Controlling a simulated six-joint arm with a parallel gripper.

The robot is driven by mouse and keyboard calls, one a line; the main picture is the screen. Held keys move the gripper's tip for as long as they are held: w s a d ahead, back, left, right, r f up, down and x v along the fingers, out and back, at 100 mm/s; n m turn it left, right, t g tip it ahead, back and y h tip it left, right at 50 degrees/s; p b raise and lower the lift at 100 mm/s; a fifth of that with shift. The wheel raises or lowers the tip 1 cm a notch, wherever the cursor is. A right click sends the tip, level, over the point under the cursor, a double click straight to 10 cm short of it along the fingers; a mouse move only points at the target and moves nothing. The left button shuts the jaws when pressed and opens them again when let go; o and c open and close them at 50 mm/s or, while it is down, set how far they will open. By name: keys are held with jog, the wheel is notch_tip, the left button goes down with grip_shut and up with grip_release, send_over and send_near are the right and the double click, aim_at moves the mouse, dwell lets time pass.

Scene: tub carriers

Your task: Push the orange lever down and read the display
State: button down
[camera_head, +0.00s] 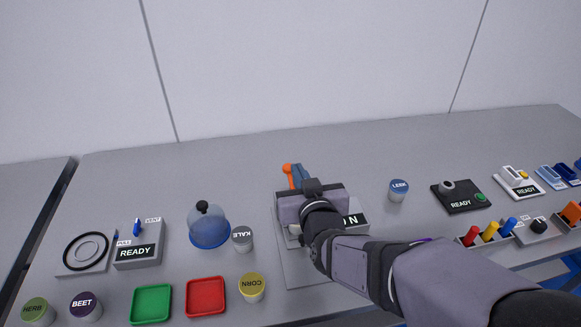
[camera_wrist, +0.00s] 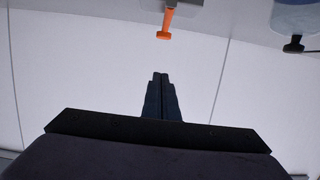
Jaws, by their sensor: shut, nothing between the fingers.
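The orange lever (camera_head: 288,173) stands up at the back of a grey device (camera_head: 283,248) in the middle of the table. It also shows in the wrist view (camera_wrist: 166,22), beyond my fingertips and apart from them. The device's display (camera_head: 355,220) is partly hidden by my arm; only a black strip ending in "N" shows. My gripper (camera_head: 301,168) is shut and empty, with its dark fingertips just right of the lever in the head view. The closed fingers also show in the wrist view (camera_wrist: 160,76).
A blue dome (camera_head: 209,230) and a KALE jar (camera_head: 242,238) stand left of the device. Green (camera_head: 151,289) and red (camera_head: 206,282) trays lie in front. The table behind the lever is clear.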

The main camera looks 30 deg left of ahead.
jog(key=p, duration=0.3)
send_over(290, 176)
notch_tip(290, 176, down, 2)
jog(key=shift+f, duration=0.2)
notch_tip(290, 176, down, 2)
jog(key=shift+d+f+p, duration=0.1)
jog(key=shift+f+p, duration=0.05)
jog(key=shift+p, duration=0.15)
jog(key=shift+f, duration=0.85)
